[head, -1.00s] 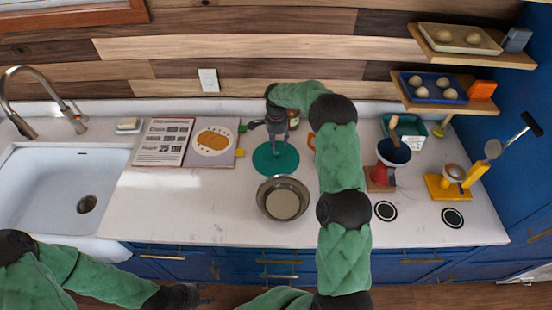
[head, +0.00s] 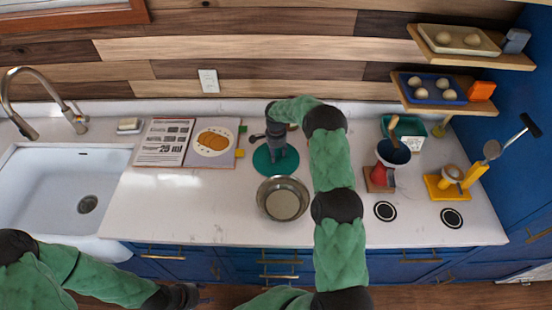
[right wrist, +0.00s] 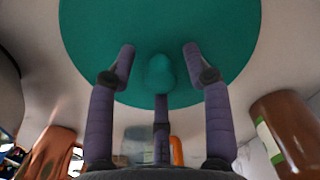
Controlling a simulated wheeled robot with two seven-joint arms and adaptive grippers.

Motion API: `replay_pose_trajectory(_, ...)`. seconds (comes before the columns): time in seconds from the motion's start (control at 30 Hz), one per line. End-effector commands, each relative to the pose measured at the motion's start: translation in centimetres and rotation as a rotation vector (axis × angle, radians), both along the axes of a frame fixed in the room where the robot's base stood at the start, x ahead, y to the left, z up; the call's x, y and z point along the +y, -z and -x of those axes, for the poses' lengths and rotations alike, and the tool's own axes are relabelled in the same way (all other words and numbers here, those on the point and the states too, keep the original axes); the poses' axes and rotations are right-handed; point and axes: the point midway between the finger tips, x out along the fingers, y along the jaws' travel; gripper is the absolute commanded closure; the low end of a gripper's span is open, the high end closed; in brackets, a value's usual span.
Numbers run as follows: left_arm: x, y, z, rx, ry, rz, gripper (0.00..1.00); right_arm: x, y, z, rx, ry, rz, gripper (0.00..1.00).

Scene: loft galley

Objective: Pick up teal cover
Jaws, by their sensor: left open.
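The teal cover (head: 262,168) is a round flat disc lying on the white counter behind the metal pan. In the right wrist view the cover (right wrist: 215,35) fills the top, with a small knob (right wrist: 160,72) at its centre. My right gripper (head: 277,153) points down just over the cover. Its fingers are spread around the knob and look apart from it. My left gripper (head: 187,297) is open and empty at the bottom of the head view, in front of the counter.
The metal pan (head: 283,215) stands close in front of the cover. An open book (head: 188,143) lies to the left, beside the sink (head: 65,185). At the right stand a dark blue funnel cup (head: 393,153), a green bin (head: 408,128) and a yellow stand (head: 447,190). The front-left counter is clear.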

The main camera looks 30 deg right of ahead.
Motion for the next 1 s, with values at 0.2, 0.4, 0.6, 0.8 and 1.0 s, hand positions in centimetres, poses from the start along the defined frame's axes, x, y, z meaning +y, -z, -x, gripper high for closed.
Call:
replay_pose_trajectory(0.2, 0.0, 0.0, 0.0, 0.000, 0.000, 0.000, 0.54, 0.0, 0.0, 0.0, 0.000, 0.000, 0.000, 1.00)
replay_pose_trajectory(0.4, 0.0, 0.0, 0.0, 0.000, 0.000, 0.000, 0.54, 0.0, 0.0, 0.0, 0.000, 0.000, 0.000, 1.00)
replay_pose_trajectory(0.6, 0.0, 0.1, 0.0, 0.000, 0.000, 0.000, 0.54, 0.0, -1.2, -0.1, -0.002, 0.000, 0.001, 1.00)
replay_pose_trajectory(0.8, 0.0, 0.3, 0.0, 0.000, 0.000, 0.000, 0.54, -0.1, -4.8, -0.1, -0.004, 0.001, 0.001, 1.00)
replay_pose_trajectory(1.0, 0.0, 0.5, 0.0, 0.000, 0.000, 0.000, 0.54, 0.0, -8.2, -0.1, -0.002, 0.000, 0.001, 1.00)
